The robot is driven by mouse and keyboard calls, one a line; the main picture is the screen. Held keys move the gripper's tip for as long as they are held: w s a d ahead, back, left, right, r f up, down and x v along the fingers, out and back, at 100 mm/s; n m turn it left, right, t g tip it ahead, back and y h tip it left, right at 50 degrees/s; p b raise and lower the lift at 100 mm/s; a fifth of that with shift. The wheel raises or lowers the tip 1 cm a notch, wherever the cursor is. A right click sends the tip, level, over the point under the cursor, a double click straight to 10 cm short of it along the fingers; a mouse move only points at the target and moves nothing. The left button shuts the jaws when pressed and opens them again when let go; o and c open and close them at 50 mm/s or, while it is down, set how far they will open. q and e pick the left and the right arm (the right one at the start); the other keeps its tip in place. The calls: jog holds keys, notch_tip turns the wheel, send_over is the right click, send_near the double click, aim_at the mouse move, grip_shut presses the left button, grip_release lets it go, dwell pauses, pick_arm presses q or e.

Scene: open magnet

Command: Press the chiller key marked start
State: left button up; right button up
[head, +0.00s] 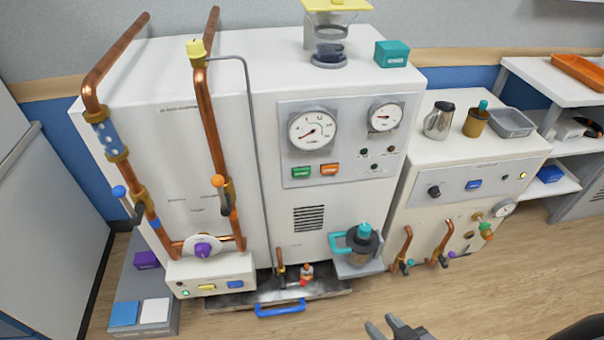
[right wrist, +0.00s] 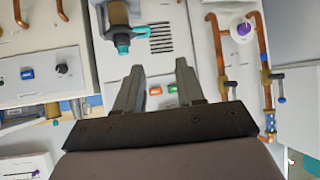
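A large white cabinet (head: 180,130) carries a grey panel (head: 352,110) with two gauges, a green key (head: 302,173) and an orange key (head: 330,169). A smaller white cabinet (head: 425,190) to its right has a panel with a dark knob (head: 434,191) and a blue key (head: 473,184). A low box at left (head: 220,270) has a yellow key (head: 207,288) and a blue key (head: 235,285). The key lettering is too small to read. My right gripper (head: 381,322) is open and empty, low in front of the cabinets; its fingers also show in the right wrist view (right wrist: 159,65). My left gripper is out of view.
Copper pipes (head: 209,120) with valves stand before the left side. A teal-handled canister (head: 362,243) sits on a ledge below the panel. A tray with a blue handle (head: 280,309) juts out low. A jug (head: 439,121) stands on the right cabinet. The floor at right is clear.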

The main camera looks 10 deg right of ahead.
grip_shut()
dwell(1.5)
